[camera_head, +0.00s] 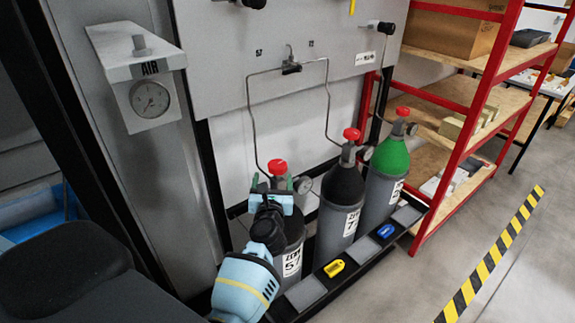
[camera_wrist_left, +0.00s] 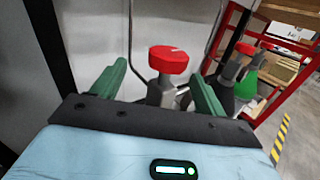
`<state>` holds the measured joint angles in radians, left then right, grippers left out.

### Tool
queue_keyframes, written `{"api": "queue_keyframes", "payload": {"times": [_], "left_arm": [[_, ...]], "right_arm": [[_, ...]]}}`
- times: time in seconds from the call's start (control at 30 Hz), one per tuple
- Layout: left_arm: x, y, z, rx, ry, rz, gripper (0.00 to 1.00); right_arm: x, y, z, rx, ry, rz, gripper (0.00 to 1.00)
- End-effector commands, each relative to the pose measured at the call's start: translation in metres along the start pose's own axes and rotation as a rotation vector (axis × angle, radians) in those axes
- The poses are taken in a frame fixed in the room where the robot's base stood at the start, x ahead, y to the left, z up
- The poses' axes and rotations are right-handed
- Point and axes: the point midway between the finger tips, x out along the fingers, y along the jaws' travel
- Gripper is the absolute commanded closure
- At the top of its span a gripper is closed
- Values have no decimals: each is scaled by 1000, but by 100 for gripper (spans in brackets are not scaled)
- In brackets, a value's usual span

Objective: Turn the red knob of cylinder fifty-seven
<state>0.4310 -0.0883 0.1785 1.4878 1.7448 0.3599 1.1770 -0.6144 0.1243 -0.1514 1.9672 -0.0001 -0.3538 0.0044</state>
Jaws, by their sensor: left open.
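Cylinder fifty-seven (camera_head: 292,255) is the leftmost of three gas cylinders in the head view, grey with a dark shoulder and a "57" label. Its red knob (camera_head: 277,167) sits on top. My left gripper (camera_head: 268,183) is at this cylinder's top, partly covering it. In the left wrist view the red knob (camera_wrist_left: 168,59) is seen between and beyond the two green fingers (camera_wrist_left: 158,85), which are open. Whether a finger touches the knob or valve cannot be told. My right gripper is not in view.
A black-shouldered cylinder (camera_head: 340,205) and a green-shouldered cylinder (camera_head: 386,175) stand to the right, also with red knobs. Thin pipes (camera_head: 329,105) run up to the wall panel. A red shelf rack (camera_head: 466,130) stands at the right. An AIR gauge (camera_head: 150,98) is at upper left.

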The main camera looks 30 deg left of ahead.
Motion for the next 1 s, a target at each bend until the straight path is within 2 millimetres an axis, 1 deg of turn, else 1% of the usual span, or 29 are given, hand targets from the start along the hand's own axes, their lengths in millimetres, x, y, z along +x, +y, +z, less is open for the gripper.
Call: {"api": "queue_keyframes", "payload": {"times": [0.03,0.1,0.33,0.43,0.57,0.8,1.0], "left_arm": [[2,-2,5,-30,7,12,27],[4,-4,6,-54,15,22,27],[5,-4,5,-68,23,29,27],[9,-5,4,-66,23,28,27],[24,-4,4,-64,22,28,27],[59,-3,2,-63,23,28,27],[77,-3,1,-64,23,27,27]], "right_arm": [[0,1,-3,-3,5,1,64],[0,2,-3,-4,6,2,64],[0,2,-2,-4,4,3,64],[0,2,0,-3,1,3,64],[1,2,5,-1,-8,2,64],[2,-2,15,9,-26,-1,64],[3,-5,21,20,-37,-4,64]]}}
